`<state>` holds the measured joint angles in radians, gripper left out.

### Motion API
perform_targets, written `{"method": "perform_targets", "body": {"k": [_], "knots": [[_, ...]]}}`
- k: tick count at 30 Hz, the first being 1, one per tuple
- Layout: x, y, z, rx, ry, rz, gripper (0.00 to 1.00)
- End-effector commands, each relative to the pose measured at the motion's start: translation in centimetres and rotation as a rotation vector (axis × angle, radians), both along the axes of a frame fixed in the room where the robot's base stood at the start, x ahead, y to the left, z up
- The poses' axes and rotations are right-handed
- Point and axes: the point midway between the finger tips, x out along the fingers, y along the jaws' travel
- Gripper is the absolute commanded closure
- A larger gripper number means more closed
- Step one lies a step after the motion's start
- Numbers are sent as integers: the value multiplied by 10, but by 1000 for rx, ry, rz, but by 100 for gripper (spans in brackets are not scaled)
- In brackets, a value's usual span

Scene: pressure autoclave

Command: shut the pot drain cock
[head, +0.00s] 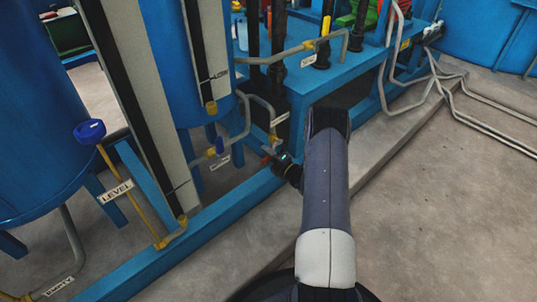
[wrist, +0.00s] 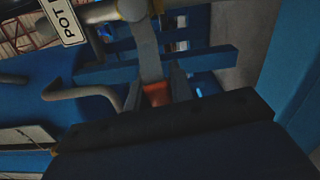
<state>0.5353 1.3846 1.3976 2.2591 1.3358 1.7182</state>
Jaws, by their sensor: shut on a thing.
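The drain cock shows in the wrist view as a grey lever (wrist: 148,52) with an orange end (wrist: 157,95), running down from a pipe fitting (wrist: 131,9). Beside it hangs a white label (wrist: 62,19) whose readable part says "POT". My gripper (wrist: 157,88) is shut on the orange end, one dark finger on each side. In the head view my gripper (head: 273,160) is low beside the blue frame, below a small yellow fitting (head: 273,140). The cock itself is mostly hidden there by my gripper and shadow.
A bent grey pipe (wrist: 80,92) runs close to the left of my gripper. A blue base rail (head: 190,238) passes below it. A blue-knobbed level cock (head: 90,131) and blue tanks (head: 30,110) stand left. The concrete floor (head: 430,220) at right is clear.

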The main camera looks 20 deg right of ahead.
Motion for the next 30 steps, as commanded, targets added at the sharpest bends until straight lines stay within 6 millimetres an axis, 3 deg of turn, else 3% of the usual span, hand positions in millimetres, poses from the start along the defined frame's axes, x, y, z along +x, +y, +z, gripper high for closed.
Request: {"method": "perform_targets", "body": {"k": [9,25,26,30], "knots": [[1,1,10,114,36,1,100],[1,1,11,139,42,0,100],[1,1,11,139,42,0,78],[1,1,11,138,42,0,66]]}}
